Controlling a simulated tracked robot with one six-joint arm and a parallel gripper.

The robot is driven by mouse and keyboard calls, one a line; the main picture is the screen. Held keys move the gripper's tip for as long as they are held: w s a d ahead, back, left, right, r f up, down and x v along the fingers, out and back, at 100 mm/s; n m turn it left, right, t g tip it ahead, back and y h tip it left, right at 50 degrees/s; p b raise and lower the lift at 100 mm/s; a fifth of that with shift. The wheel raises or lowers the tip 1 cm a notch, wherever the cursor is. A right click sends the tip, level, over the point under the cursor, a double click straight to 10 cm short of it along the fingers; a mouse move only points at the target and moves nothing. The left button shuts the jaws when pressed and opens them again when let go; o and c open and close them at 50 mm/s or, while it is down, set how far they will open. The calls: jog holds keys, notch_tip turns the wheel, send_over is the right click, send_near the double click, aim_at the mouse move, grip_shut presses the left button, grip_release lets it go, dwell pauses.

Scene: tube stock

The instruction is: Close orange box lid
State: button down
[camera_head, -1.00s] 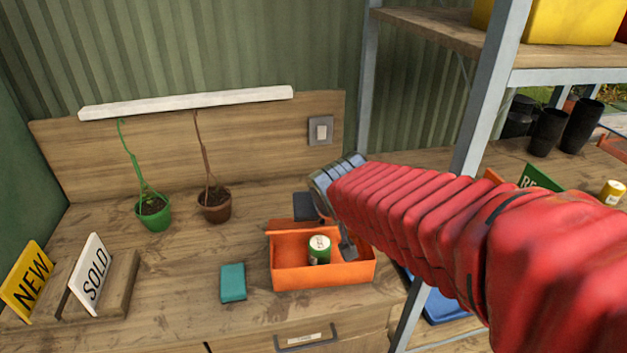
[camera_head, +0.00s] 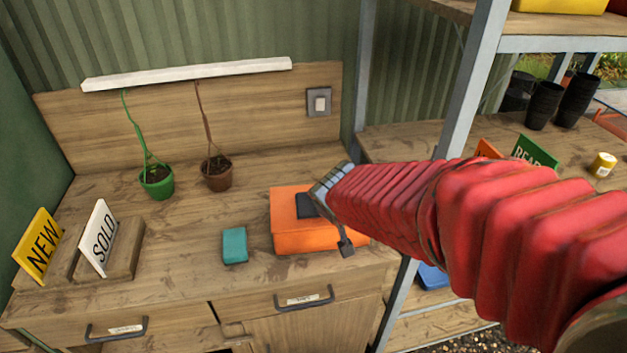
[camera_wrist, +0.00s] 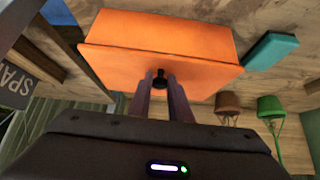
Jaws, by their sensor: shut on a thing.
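I cannot tell whether the lid sits fully flush. In the wrist view, the orange lid (camera_wrist: 118,58) fills the upper middle. My gripper (camera_wrist: 160,84) is shut on a small dark knob (camera_wrist: 160,74) at the lid. In the head view, my gripper's dark body is over the lid's right part, and its fingertips are hidden.
A teal block (camera_head: 235,245) lies left of the box. Two potted plants, one green (camera_head: 157,182) and one brown (camera_head: 218,173), stand behind to the left. NEW (camera_head: 38,246) and SOLD (camera_head: 99,236) signs stand far left. A metal shelf post (camera_head: 468,80) rises on the right.

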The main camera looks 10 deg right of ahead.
jog(key=shift+s+f, duration=0.15)
jog(key=c, duration=1.6)
grip_release()
jog(key=shift+c, duration=0.2)
jog(key=shift+r, duration=0.2)
jog(key=v, duration=1.3)
jog(key=shift+s+r, duration=0.15)
jog(key=shift+r, duration=0.05)
